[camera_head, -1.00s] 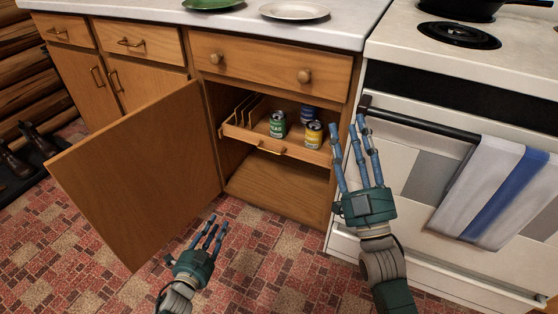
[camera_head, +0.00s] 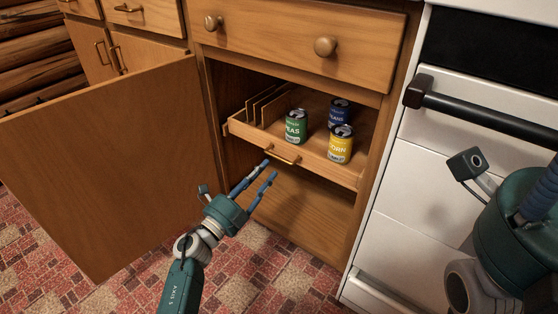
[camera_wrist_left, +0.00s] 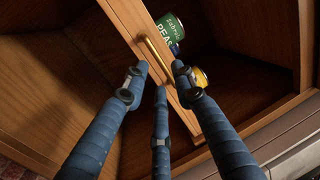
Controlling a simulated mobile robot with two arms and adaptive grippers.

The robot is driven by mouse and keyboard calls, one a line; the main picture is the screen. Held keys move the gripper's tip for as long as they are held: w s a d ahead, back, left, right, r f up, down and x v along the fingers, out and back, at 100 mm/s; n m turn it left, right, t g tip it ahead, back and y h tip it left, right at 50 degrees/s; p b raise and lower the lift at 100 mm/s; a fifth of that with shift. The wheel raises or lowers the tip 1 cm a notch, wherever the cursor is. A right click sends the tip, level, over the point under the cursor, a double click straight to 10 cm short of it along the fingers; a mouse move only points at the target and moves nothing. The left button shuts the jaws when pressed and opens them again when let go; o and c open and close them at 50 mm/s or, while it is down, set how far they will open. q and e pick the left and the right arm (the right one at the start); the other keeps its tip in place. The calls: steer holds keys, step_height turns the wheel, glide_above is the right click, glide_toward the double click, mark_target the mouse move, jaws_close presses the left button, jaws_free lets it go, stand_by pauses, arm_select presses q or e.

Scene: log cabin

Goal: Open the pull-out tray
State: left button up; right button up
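The wooden pull-out tray (camera_head: 318,162) sits inside the open lower cabinet, with a brass handle (camera_head: 282,156) on its front. It carries a green peas can (camera_head: 296,127), a yellow corn can (camera_head: 340,144) and a blue can (camera_head: 340,112). My left gripper (camera_head: 268,176) is just below and in front of the handle, fingers open. In the left wrist view, the fingers (camera_wrist_left: 160,85) spread around the near end of the handle (camera_wrist_left: 160,58), with no clear grip on it. My right gripper is at the right edge, mostly cut off; its fingertips are out of view.
The cabinet door (camera_head: 120,165) stands wide open on the left. A wooden drawer with round knobs (camera_head: 325,46) is above. A white oven with a dark handle bar (camera_head: 470,108) is on the right. Patterned floor (camera_head: 250,270) is clear in front.

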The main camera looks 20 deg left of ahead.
mark_target(277, 158)
arm_select(q)
steer(key=b+x, duration=0.1)
steer(key=x, duration=0.5)
steer(key=shift+w+d+b, duration=0.1)
steer(key=shift+w+b, duration=0.25)
jaws_close()
